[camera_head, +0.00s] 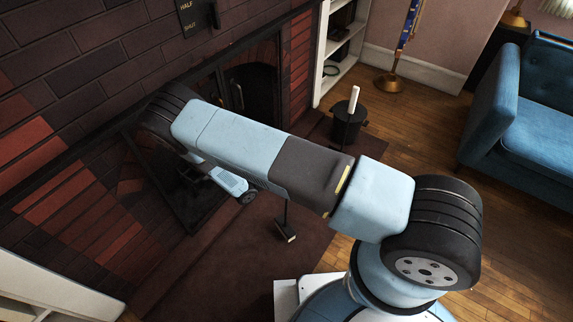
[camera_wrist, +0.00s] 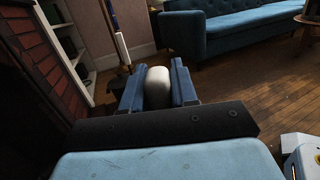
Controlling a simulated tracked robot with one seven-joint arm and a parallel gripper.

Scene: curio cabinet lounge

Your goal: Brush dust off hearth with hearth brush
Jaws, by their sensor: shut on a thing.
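In the wrist view, my gripper (camera_wrist: 155,76) has its two blue fingers shut on a rounded white handle end (camera_wrist: 158,92). In the head view my arm hides the gripper. Below the arm there, the dark stem and small block-like head of the hearth brush (camera_head: 287,233) show, with a pale edge on the head. The head is low over the dark brown hearth (camera_head: 255,262); I cannot tell whether it touches. The join between white handle and brush head is hidden. I cannot make out any dust.
The brick fireplace (camera_head: 85,60) with a dark opening is at the left. A black bucket (camera_head: 347,127) with a white upright handle stands beyond the arm.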

